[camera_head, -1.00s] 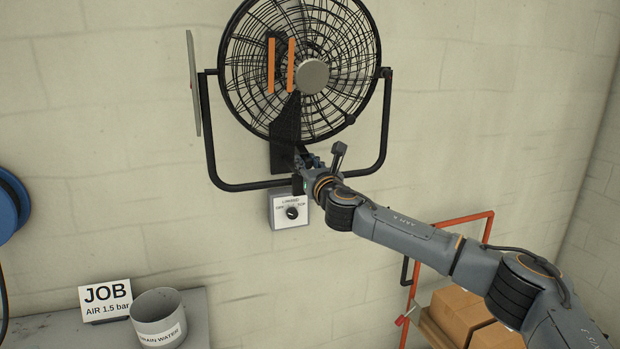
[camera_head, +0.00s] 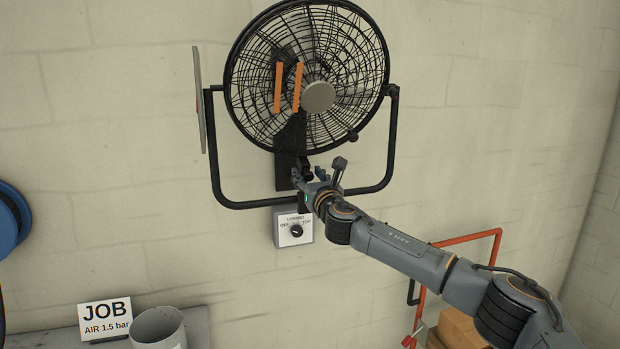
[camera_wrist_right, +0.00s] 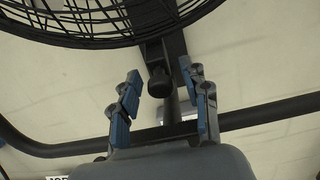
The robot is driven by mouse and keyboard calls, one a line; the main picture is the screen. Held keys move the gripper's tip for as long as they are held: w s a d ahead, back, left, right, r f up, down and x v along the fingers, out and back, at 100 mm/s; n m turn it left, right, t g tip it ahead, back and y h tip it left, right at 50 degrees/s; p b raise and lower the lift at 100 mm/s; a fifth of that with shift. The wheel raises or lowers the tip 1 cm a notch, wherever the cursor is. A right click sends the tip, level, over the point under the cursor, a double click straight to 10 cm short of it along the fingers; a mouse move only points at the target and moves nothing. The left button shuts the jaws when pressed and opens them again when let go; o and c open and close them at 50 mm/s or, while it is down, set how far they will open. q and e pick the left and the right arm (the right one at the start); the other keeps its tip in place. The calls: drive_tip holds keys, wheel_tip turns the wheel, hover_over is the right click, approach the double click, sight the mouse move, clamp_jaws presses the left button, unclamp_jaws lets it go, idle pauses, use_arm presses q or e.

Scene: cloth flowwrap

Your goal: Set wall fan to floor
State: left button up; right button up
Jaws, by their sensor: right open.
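The wall fan (camera_head: 318,97) hangs on the wall in a black U-shaped bracket (camera_head: 250,203), its round cage facing outward and two orange strips on its front. In the right wrist view the lower cage rim (camera_wrist_right: 100,42) crosses the top. My right gripper (camera_head: 304,176) is just below the cage, in front of the fan's dark lower mount. In the right wrist view the right gripper (camera_wrist_right: 163,84) is open, with a dark round knob (camera_wrist_right: 158,82) between its blue-padded fingers; I cannot tell whether they touch it. My left gripper is not in view.
A white switch box (camera_head: 295,231) with a black dial sits on the wall under the bracket. A JOB sign (camera_head: 104,312) and a grey bucket (camera_head: 157,327) stand on a bench at lower left. An orange frame (camera_head: 465,238) and cardboard boxes (camera_head: 455,328) are at lower right.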

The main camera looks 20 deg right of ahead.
drive_tip(key=s+f, duration=0.1)
drive_tip(key=s, duration=1.1)
drive_tip(key=shift+d+f, duration=0.2)
drive_tip(key=shift+f, duration=0.15)
